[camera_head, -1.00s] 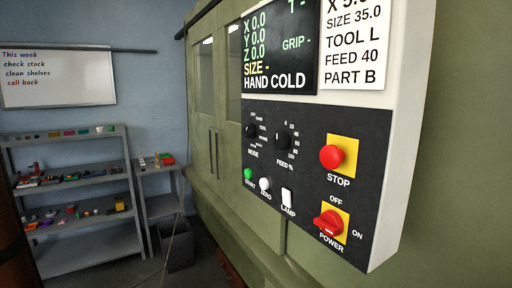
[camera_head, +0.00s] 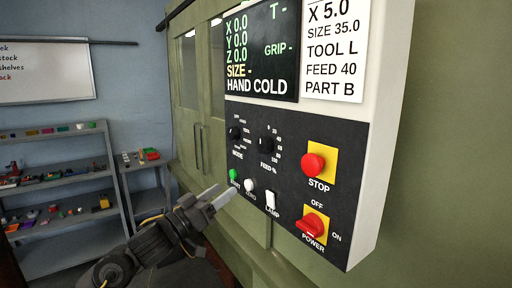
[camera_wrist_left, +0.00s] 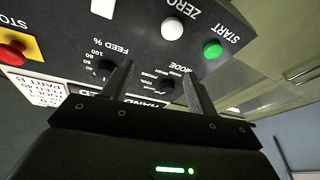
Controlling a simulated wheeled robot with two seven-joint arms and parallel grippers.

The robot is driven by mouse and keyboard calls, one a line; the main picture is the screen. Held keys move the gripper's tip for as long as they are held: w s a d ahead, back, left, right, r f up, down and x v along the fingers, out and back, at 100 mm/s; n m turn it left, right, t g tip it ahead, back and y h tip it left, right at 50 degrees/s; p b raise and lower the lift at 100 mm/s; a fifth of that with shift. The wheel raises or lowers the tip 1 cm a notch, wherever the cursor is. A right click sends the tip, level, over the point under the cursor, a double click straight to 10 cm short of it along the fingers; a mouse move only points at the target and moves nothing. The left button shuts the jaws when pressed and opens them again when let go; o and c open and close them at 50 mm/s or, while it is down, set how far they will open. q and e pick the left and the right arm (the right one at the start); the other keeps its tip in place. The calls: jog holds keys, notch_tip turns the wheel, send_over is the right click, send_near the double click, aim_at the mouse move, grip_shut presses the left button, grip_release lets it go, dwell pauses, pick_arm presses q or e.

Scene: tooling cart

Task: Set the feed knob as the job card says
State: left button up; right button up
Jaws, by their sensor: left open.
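The feed knob (camera_head: 266,145) is a black knob on the dark control panel (camera_head: 330,135), labelled FEED % with a scale from 0 to 100. The job card (camera_head: 334,50) at the panel's upper right reads FEED 40. My left gripper (camera_head: 217,196) is open and empty, in front of the panel's lower left, below and left of the feed knob in the head view. In the left wrist view the picture is turned over; the feed knob (camera_wrist_left: 107,68) shows beside one finger of my left gripper (camera_wrist_left: 160,85), partly hidden by it. My right gripper is not in view.
The mode knob (camera_head: 234,133) is left of the feed knob. START (camera_head: 233,174), ZERO (camera_head: 250,184) and LAMP (camera_head: 271,199) controls sit below. STOP (camera_head: 313,166) and POWER (camera_head: 313,223) are at right. Shelves (camera_head: 60,185) stand at far left.

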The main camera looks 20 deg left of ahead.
aim_at(260, 149)
pick_arm(q)
jog(key=s+d+r+m+g+h, duration=0.1)
jog(key=s+d+r+m+h, duration=0.15)
jog(key=s+r, duration=0.5)
jog(key=shift+h, duration=0.45)
jog(key=p+x, duration=0.4)
jog(key=x, duration=0.6)
jog(key=shift+w+d, duration=0.15)
jog(key=shift+w, duration=0.2)
jog(key=shift+w+d+r+p, duration=0.25)
jog(key=shift+w+d+p, duration=0.2)
jog(key=shift+w, duration=0.1)
jog(key=c, duration=1)
